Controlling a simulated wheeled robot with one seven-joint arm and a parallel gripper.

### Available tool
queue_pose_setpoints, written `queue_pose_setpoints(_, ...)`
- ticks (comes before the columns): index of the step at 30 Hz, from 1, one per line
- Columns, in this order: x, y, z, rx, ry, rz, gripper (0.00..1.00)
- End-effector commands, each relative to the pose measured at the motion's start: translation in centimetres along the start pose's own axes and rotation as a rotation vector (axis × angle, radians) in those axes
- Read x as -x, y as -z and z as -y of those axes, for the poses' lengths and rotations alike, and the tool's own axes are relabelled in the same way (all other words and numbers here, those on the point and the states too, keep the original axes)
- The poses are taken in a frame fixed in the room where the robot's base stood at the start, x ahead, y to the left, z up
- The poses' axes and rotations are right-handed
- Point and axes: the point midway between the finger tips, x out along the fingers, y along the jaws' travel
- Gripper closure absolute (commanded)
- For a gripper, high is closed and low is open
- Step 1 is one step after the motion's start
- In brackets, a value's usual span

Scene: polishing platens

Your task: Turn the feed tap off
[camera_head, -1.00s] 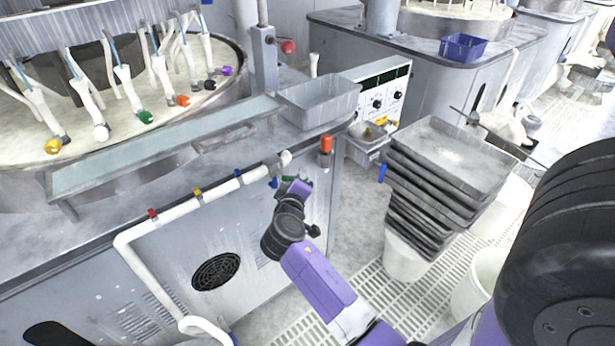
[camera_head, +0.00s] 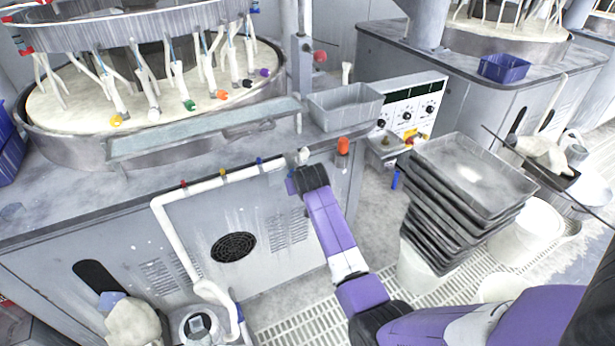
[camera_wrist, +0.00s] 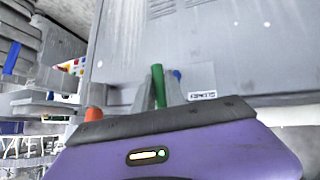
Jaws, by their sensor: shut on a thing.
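A white feed pipe (camera_head: 210,186) with coloured bands runs along the front of the near machine. It ends at a white fitting (camera_head: 303,156) under the machine's top edge. My gripper (camera_wrist: 161,88) is at this end of the pipe. In the wrist view its grey fingers are shut on a green tap handle (camera_wrist: 158,72), which sticks out between them. In the head view my wrist hides the handle and fingertips. The handle's exact angle on the pipe cannot be told.
An orange-red button (camera_head: 343,146) is close to the right of the tap. A grey bin (camera_head: 345,108) stands on the ledge above. A stack of grey trays (camera_head: 465,170) stands to the right of my arm. A pale label (camera_wrist: 202,95) is beside the handle in the wrist view.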

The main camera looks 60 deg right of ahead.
Motion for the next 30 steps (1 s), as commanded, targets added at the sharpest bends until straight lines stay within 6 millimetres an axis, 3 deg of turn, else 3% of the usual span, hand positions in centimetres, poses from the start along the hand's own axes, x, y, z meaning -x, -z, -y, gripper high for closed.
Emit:
queue_pose_setpoints(26, 0.08, -0.29, 0.73, -0.107, 0.109, 0.034, 1.00)
queue_pose_setpoints(27, 0.08, -0.29, 0.73, -0.107, 0.109, 0.034, 0.79)
queue_pose_setpoints(30, 0.09, -0.26, 0.72, -0.107, 0.108, 0.033, 0.63)
